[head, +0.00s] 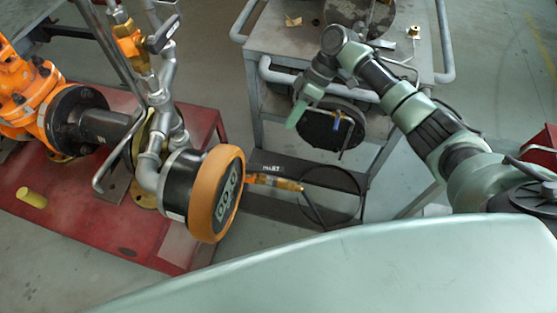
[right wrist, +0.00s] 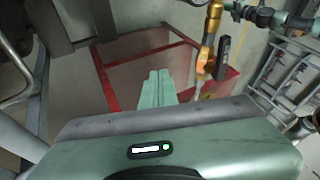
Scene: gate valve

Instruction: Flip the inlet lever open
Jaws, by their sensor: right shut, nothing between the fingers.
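The black inlet lever (head: 162,35) sits at the top left in the head view. It stands on the brass valve (head: 131,46) of the grey vertical pipework, tilted up to the right. In the right wrist view a black lever (right wrist: 222,58) shows beside a brass valve (right wrist: 204,60), right of the fingers. My right gripper (head: 294,118) is shut and empty, well to the right of the lever and apart from it, in front of the cart. Its closed green fingers (right wrist: 158,82) show in the right wrist view. My left gripper is not in view.
An orange-rimmed gauge (head: 226,194) hangs below the pipework, above a red stand (head: 180,247). An orange valve body (head: 25,90) is at far left.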

